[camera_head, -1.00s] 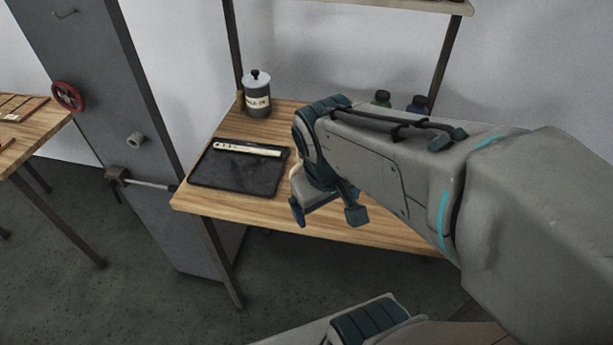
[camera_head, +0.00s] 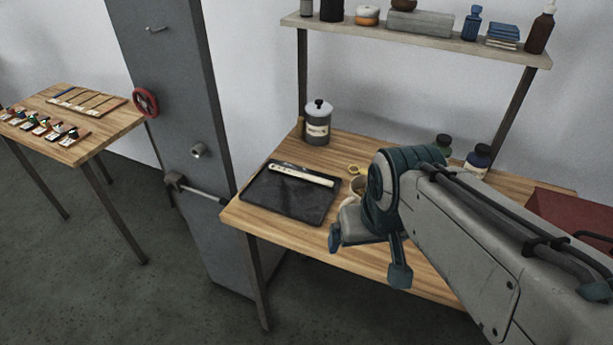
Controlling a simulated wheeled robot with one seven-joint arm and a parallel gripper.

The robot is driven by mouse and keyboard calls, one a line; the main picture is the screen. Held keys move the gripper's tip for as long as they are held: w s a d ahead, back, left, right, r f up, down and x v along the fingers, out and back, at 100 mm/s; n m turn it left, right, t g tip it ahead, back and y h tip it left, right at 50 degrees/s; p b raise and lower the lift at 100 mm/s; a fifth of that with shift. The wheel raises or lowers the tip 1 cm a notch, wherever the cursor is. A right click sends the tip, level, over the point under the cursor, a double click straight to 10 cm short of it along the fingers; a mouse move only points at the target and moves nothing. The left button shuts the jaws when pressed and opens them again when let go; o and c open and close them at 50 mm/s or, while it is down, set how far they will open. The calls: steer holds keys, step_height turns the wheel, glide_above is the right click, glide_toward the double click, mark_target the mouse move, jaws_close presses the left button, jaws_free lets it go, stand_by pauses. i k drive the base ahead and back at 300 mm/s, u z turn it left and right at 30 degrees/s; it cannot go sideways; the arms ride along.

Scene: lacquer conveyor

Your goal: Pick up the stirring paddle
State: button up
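The stirring paddle, seemingly the flat cream-coloured stick (camera_head: 303,174), lies across the upper part of a black tray (camera_head: 272,204) on the wooden bench. Its whole length shows, and small dark marks are near its left end. My gripper (camera_head: 367,256) is to the right of and nearer than the tray, over the bench's front part. Its two fingers are spread apart with nothing seen between them. It is clear of the paddle in the picture.
A grey labelled canister (camera_head: 318,125) stands behind the tray. A small cup (camera_head: 357,187) is partly hidden by my gripper. Two dark-capped bottles stand at the back, a red box (camera_head: 570,215) at right.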

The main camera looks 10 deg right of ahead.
mark_target(305, 176)
steer(key=z, duration=0.6)
steer(key=i, duration=0.4)
steer(key=u, duration=1.3)
